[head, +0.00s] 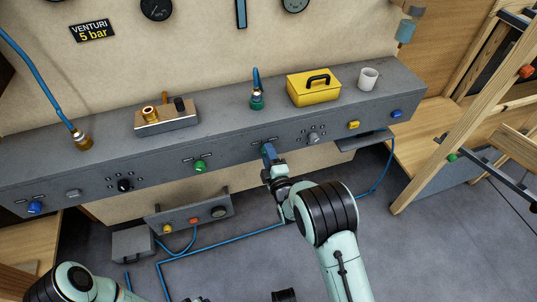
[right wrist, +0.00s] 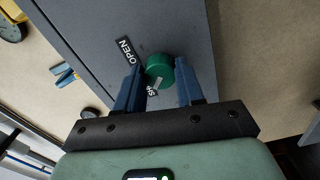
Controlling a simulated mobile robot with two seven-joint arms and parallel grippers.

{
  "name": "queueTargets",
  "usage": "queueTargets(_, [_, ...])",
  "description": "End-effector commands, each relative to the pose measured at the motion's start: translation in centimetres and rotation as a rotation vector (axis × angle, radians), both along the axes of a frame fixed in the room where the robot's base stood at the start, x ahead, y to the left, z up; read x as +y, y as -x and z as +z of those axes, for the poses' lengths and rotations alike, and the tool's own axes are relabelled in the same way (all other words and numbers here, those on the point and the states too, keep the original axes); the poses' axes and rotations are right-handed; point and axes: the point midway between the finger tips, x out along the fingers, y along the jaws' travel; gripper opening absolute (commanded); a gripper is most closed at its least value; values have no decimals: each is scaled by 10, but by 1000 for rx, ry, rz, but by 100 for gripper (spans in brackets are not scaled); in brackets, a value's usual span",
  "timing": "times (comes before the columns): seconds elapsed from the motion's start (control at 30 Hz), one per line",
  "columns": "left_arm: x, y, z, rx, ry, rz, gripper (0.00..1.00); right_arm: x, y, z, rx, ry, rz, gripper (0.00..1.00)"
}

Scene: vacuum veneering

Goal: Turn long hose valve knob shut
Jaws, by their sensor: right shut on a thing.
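A green valve knob (right wrist: 160,70) sits on the grey panel face between the two blue fingers of my right gripper (right wrist: 159,64) in the right wrist view. The fingers are shut on it. An OPEN label (right wrist: 125,50) is beside the knob, and a second label, partly hidden, is below it. In the head view my right gripper (head: 268,152) is against the front of the grey bench (head: 230,157) and hides this knob. Another green knob (head: 200,166) is to its left. My left forearm shows at the lower left; its gripper is not visible.
The bench carries a brass-fitted block (head: 166,118), a yellow box (head: 314,88) and a white cup (head: 368,78). Blue hose (head: 40,65) runs to a brass fitting (head: 83,142). A control box (head: 188,214) hangs below. A wooden frame (head: 440,150) stands at right.

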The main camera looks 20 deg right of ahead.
Motion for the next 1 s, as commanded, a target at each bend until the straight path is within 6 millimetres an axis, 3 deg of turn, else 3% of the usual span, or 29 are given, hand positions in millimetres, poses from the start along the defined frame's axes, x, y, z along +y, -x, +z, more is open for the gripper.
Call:
queueTargets(0.37, [0,0,0,1,0,0,43,-1,1,-2,4,9,-2,7])
queueTargets(0.4, [0,0,0,1,0,0,43,-1,1,-2,4,9,-2,41])
queueTargets(0.47, [0,0,0,1,0,0,43,-2,1,-2,4,9,-2,60])
queueTargets(0.5, [0,0,0,1,0,0,43,-1,1,-2,4,8,-2,63])
queueTargets(0.83, [0,1,1,3,1,-1,43,-1,3,0,2,6,-1,63])
queueTargets(1.0, [-4,8,7,19,10,-8,43,-2,26,1,4,6,-1,63])
